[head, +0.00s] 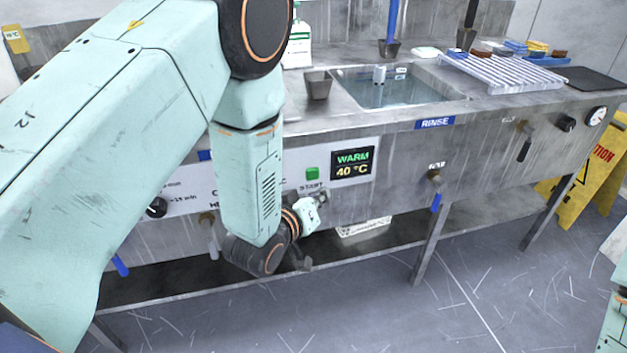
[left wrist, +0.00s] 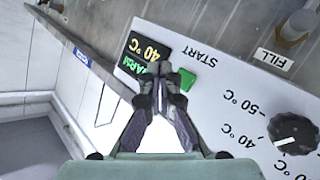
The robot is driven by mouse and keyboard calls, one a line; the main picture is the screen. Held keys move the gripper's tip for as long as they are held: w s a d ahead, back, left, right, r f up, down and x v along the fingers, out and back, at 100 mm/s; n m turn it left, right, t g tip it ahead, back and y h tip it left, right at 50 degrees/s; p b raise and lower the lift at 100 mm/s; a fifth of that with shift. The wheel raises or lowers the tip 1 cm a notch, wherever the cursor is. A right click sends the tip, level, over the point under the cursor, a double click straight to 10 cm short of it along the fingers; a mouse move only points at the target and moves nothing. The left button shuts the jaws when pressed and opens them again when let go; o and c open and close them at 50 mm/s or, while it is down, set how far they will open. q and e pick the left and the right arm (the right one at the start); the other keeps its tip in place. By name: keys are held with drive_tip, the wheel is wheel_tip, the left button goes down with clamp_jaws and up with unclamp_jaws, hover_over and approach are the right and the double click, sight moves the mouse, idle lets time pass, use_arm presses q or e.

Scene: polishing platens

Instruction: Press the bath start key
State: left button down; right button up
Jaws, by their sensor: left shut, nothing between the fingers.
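The bath start key is a small green square (head: 312,173) on the white panel on the front of the steel bench, with the word START beside it. In the left wrist view the green key (left wrist: 187,80) shows just right of my fingertips, partly covered by them. My left gripper (head: 320,197) is shut and empty, just below the key in the head view. Its closed fingers also show in the left wrist view (left wrist: 168,82). I cannot tell whether the tips touch the panel. My right gripper is not in view.
A display (head: 353,163) beside the key reads WARM 40 °C. A dark knob (left wrist: 293,133) sits on the same panel. A rinse basin (head: 395,88), a grey cup (head: 318,85) and a white rack (head: 500,72) are on the bench top. A yellow caution sign (head: 592,175) stands at right.

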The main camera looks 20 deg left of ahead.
sight(319, 177)
use_arm(q)
drive_tip(key=w+a, duration=0.1)
drive_tip(key=w, duration=0.1)
drive_tip(key=shift+w+a, duration=0.3)
drive_tip(key=shift+a, duration=0.1)
drive_tip(key=shift+w, duration=0.1)
idle(1.2)
drive_tip(key=shift+w+a, duration=0.2)
drive_tip(key=shift+a, duration=0.05)
drive_tip(key=shift+w+a+r, duration=0.1)
drive_tip(key=shift+w+a, duration=0.2)
drive_tip(key=shift+w, duration=0.15)
idle(1.1)
drive_tip(key=shift+s+d, duration=0.1)
drive_tip(key=shift+s+d+p, duration=0.3)
drive_tip(key=shift+s+d, duration=0.15)
drive_tip(key=shift+s, duration=0.25)
